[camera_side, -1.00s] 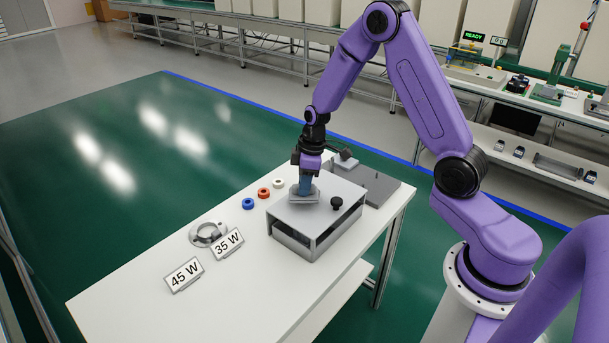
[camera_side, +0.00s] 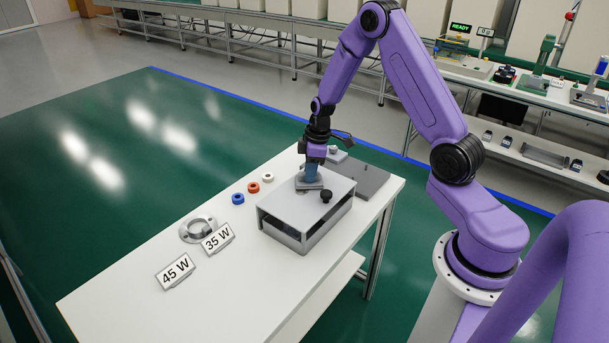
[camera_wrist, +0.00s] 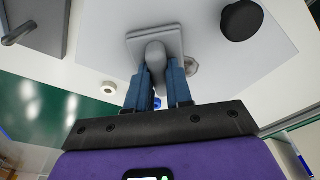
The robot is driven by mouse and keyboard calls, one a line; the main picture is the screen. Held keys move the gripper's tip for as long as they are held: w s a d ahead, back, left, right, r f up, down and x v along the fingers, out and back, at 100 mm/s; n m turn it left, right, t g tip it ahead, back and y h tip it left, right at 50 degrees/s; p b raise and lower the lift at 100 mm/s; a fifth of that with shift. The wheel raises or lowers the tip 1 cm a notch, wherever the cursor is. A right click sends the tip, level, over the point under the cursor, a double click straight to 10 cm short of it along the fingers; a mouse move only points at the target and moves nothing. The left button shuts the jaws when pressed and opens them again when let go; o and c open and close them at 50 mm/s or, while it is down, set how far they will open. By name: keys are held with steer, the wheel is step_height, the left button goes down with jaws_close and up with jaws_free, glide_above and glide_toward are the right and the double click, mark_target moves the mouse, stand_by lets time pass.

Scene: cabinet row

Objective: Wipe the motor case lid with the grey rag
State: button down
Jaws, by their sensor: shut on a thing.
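The motor case lid (camera_side: 299,207) is a flat grey plate on top of the box-like case, with a black knob (camera_side: 326,196). It fills much of the wrist view (camera_wrist: 218,75), where the knob (camera_wrist: 240,20) is at upper right. The grey rag (camera_wrist: 155,42) looks like a flat pad with a rounded raised grip. It lies on the lid beside the knob, and in the side view it shows below the fingertips (camera_side: 310,185). My gripper (camera_wrist: 159,80) points down, its blue fingers shut on the rag's grip. The fingers hide part of the rag.
Blue (camera_side: 238,198), red (camera_side: 253,188) and white (camera_side: 268,178) rings lie left of the case. A metal flange (camera_side: 197,229) and signs "35 W" (camera_side: 218,238) and "45 W" (camera_side: 175,271) are nearer the front. A dark grey plate (camera_side: 360,179) lies behind the case.

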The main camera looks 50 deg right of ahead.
steer(key=shift+d, duration=0.5)
steer(key=a, duration=0.8)
steer(key=shift+a+r, duration=0.1)
steer(key=shift+a, duration=0.15)
step_height(320, 180, up, 8)
steer(key=shift+d, duration=0.1)
stand_by(0.5)
